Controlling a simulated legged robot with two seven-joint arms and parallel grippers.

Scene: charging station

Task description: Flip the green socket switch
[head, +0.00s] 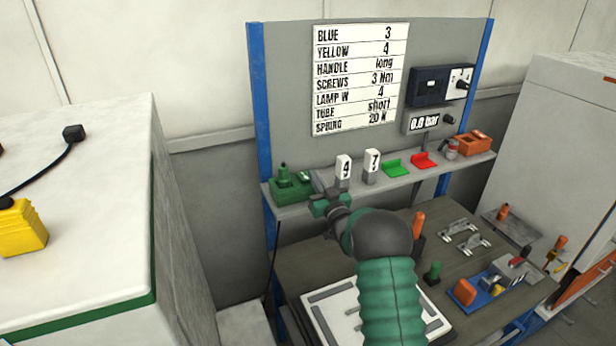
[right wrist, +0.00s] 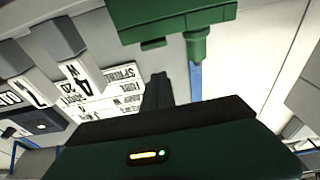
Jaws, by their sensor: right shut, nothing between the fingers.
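The green socket (head: 291,188) sits at the left end of the shelf, with a small upright green piece on top. In the right wrist view the green socket (right wrist: 175,22) appears upside down at the top, with a round green part at its right. Which part is the switch I cannot tell. My right gripper (head: 322,205) is shut and empty, just right of and below the socket in the head view. In the right wrist view its dark fingers (right wrist: 157,90) point towards the socket, with a gap showing in the picture. My left gripper is not in view.
Green and red holders (head: 424,161) lie farther right. The workbench (head: 300,262) below carries tools and a white tray (head: 340,305).

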